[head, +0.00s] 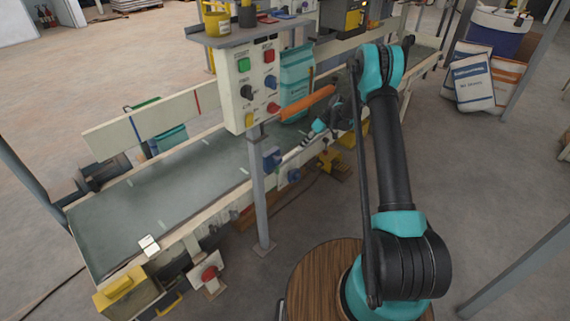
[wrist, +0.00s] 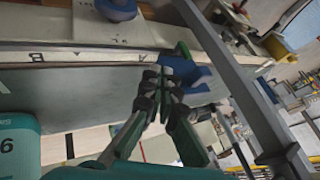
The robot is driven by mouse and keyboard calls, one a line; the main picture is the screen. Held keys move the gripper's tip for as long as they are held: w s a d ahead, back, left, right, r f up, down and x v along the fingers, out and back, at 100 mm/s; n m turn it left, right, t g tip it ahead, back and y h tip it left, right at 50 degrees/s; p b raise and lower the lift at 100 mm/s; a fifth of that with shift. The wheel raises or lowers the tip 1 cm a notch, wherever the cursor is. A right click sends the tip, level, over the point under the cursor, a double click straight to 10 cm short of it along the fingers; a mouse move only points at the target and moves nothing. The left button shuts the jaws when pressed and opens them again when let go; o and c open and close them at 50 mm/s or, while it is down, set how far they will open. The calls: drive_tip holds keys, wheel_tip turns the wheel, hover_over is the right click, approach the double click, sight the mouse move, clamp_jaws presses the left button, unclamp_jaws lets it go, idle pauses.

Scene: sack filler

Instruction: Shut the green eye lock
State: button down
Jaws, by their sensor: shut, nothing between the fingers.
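My gripper (head: 312,136) reaches over the near rail of the conveyor, just right of the control panel post. In the wrist view its fingers (wrist: 163,78) are together and empty. Their tips are beside a blue block (wrist: 180,72), and I cannot tell whether they touch it. A small green piece (wrist: 183,49) shows just above the blue block. I cannot tell for sure whether it is the green eye lock, or whether it stands open or shut. In the head view no green lock shows clearly near my gripper.
The control panel (head: 244,90) on its grey post (head: 258,195) stands close to the left of my gripper. Blue parts (head: 271,158) sit along the near rail. A teal sack (head: 296,75) stands on the belt (head: 130,197). The belt's left part is mostly clear.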

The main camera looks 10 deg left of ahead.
sight(276, 169)
drive_tip(key=s+a+f, duration=0.4)
drive_tip(key=a+f, duration=0.4)
drive_tip(key=shift+s+a, duration=0.15)
drive_tip(key=shift+s, duration=0.15)
idle(0.3)
drive_tip(key=shift+s+a+r, duration=0.2)
drive_tip(key=shift+s+r, duration=0.05)
